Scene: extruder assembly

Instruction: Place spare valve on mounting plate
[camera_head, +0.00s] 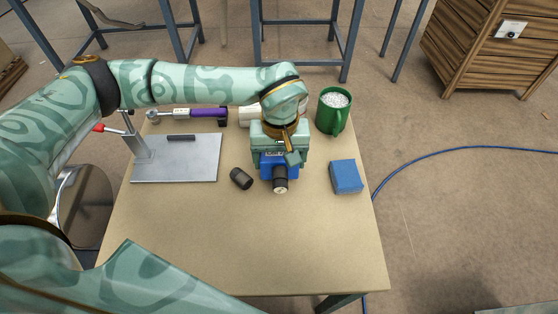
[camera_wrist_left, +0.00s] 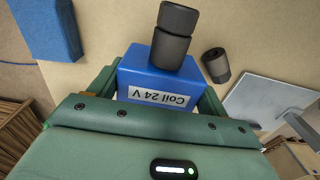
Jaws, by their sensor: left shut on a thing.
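The spare valve is a blue block labelled "Coil 24 V" with a black cylindrical end. It shows in the head view (camera_head: 279,171) at the table's middle, and in the left wrist view (camera_wrist_left: 157,76). My left gripper (camera_head: 280,155) is shut on the blue block, with a finger on each side of it. The black end points toward the table's front. I cannot tell whether the valve touches the table. The grey mounting plate (camera_head: 200,165) lies to the left, with a dark bar (camera_head: 181,138) near its back edge. My right gripper is out of view.
A loose black cylinder (camera_head: 241,178) lies between plate and valve. A red-handled clamp (camera_head: 139,142) stands at the plate's left edge. A blue box (camera_head: 346,176), a green mug (camera_head: 328,116) of white granules and a purple tool (camera_head: 205,113) are around. The table's front is clear.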

